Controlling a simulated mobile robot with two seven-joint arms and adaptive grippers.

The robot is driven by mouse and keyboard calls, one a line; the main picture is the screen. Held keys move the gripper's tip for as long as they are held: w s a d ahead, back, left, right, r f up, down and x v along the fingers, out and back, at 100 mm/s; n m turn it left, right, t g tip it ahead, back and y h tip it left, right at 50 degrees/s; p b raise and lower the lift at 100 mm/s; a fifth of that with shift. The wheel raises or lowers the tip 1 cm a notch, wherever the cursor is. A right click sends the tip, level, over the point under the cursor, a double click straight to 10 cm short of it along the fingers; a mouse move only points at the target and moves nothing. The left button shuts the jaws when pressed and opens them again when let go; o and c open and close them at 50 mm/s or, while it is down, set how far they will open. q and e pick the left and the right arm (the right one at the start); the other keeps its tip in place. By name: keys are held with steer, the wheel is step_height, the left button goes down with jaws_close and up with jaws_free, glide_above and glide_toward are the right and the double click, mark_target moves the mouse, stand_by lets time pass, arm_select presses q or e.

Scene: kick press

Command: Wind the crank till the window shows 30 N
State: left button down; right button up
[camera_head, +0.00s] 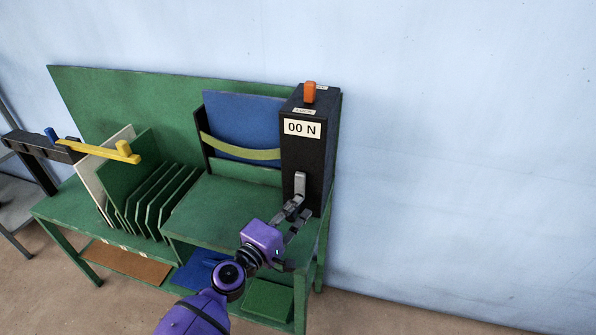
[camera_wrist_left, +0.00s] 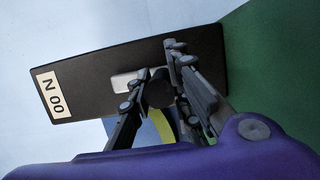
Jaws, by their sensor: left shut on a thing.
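The black press box (camera_head: 303,158) stands at the right end of the green bench. Its white window (camera_head: 302,128) reads "00 N"; the window also shows sideways in the left wrist view (camera_wrist_left: 48,93). Below the window is the grey crank (camera_head: 300,184), its arm pointing down from its upper end. In the left wrist view the crank's grey arm (camera_wrist_left: 124,82) and dark round knob (camera_wrist_left: 160,92) show. My left gripper (camera_head: 297,211) is shut on the crank's knob, with the fingers on either side of it (camera_wrist_left: 161,96). My right gripper is not in view.
An orange knob (camera_head: 310,92) stands on top of the box. A blue panel (camera_head: 243,120) with a yellow-green curved band (camera_head: 240,150) is left of it. Green upright dividers (camera_head: 160,197) and a yellow bar (camera_head: 105,151) are further left. The wall side at right is clear.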

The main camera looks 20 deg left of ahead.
mark_target(295, 174)
arm_select(q)
steer(key=shift+f, duration=0.25)
stand_by(0.6)
steer(key=a+r, duration=0.6)
steer(key=r, duration=0.1)
steer(key=d+r, duration=0.2)
steer(key=d, duration=0.1)
steer(key=d+r, duration=0.3)
steer(key=shift+d+r, duration=0.2)
steer(key=shift+r, duration=0.15)
steer(key=shift+f, duration=0.1)
